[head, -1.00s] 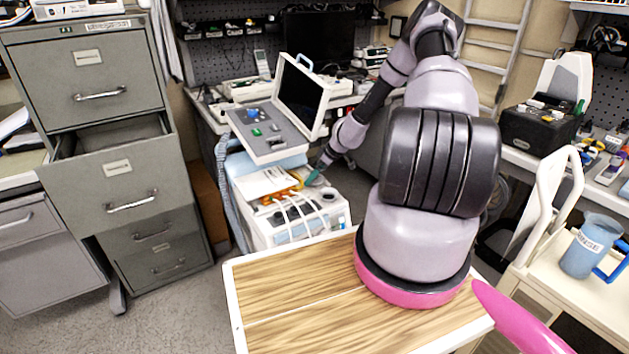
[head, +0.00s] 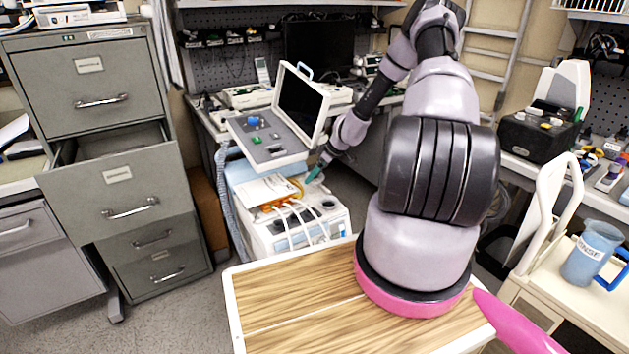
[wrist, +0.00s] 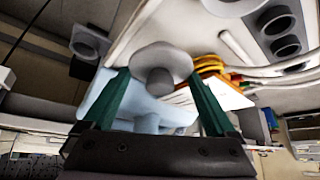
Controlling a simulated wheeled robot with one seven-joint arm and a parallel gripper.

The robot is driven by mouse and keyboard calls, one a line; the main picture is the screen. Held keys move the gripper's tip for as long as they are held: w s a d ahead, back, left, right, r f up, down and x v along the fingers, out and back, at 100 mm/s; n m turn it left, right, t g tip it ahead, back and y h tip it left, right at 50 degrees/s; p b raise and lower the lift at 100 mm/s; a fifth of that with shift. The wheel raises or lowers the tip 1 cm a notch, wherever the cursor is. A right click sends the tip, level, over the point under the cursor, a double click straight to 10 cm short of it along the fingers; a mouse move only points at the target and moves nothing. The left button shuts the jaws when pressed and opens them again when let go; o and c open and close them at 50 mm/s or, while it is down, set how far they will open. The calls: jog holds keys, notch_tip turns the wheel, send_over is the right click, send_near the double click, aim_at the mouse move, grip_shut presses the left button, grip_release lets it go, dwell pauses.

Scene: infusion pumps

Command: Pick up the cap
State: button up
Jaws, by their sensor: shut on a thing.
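A grey round cap (wrist: 160,60), a flat disc with a short knob in its middle, sits between the two green fingers of my gripper (wrist: 162,80) in the wrist view. The fingers are shut on it from both sides. In the head view my gripper (head: 316,172) shows as small teal fingers at the right rear of the white machine (head: 262,230). The cap cannot be made out there. The gripper appears over the back of the machine's top.
An open monitor console (head: 275,152) with a tilted screen stands just behind the machine. Yellow-orange tubing (head: 296,188) and white hoses (head: 290,222) lie close to the gripper. A grey filing cabinet (head: 120,175) with an open drawer stands at the left.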

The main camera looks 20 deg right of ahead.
jog(key=s+d, duration=1.2)
jog(key=shift+s+d+f, duration=0.2)
jog(key=shift+s+d, duration=0.1)
jog(key=shift+s, duration=0.1)
notch_tip(320, 180, up, 5)
jog(key=w+a, duration=0.3)
jog(key=a, duration=0.8)
jog(key=shift+a+f, duration=0.1)
jog(key=shift+f, duration=2.5)
jog(key=shift+f, duration=1.6)
